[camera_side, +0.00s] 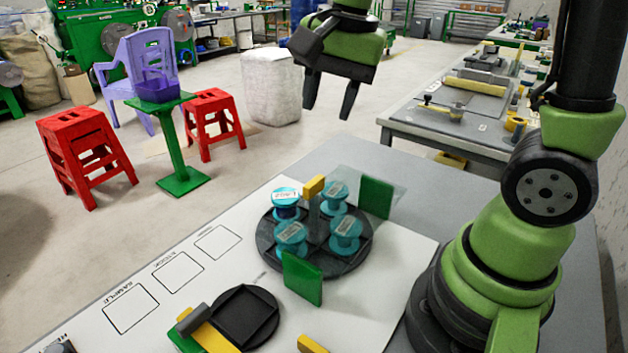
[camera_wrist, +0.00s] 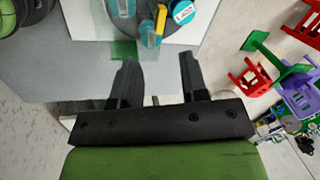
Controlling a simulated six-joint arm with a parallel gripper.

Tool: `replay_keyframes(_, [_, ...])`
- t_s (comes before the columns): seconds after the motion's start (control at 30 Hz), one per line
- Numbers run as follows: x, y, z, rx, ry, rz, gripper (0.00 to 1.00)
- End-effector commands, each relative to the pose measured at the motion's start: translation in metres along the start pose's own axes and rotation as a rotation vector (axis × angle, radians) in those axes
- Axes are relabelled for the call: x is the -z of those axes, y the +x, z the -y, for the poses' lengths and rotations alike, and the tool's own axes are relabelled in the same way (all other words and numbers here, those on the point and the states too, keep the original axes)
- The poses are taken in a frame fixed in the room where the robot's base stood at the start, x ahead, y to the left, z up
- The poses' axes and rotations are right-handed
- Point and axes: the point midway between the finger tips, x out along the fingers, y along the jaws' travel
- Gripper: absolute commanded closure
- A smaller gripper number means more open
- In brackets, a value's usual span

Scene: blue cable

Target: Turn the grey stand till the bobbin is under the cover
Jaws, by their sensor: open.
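The round dark grey stand (camera_side: 268,240) sits on the white board and carries several teal bobbins. The bobbin with dark blue winding (camera_side: 286,211) is at its back left and looks outside the cover. A yellow-topped post (camera_side: 314,187) rises near the stand's back; its yellow top also shows in the wrist view (camera_wrist: 160,20). The clear cover (camera_side: 392,180) is hard to make out; it appears to run between a back green panel (camera_side: 377,197) and a front green panel (camera_side: 302,279), over the stand's right part. My gripper (camera_side: 329,108) is open and empty, high above and behind the stand.
A smaller dark round tray (camera_side: 272,318) with a square recess lies at the front, beside a yellow bar (camera_side: 218,340) with a grey end. Another yellow block (camera_side: 311,345) lies nearby. The board's left part has printed empty squares. The grey table behind is clear.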

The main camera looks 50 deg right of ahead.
Motion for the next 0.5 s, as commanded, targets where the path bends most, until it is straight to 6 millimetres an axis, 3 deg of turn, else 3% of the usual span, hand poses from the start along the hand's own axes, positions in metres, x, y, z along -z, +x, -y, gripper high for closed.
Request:
replay_keyframes(0.03, [0.008, 0.015, 0.006, -0.052, 0.079, 0.008, 0.60])
replay_keyframes(0.2, [0.024, 0.050, 0.015, -0.159, 0.284, 0.002, 0.60])
replay_keyframes(0.5, [0.030, 0.077, 0.014, -0.205, 0.369, -0.006, 0.60])
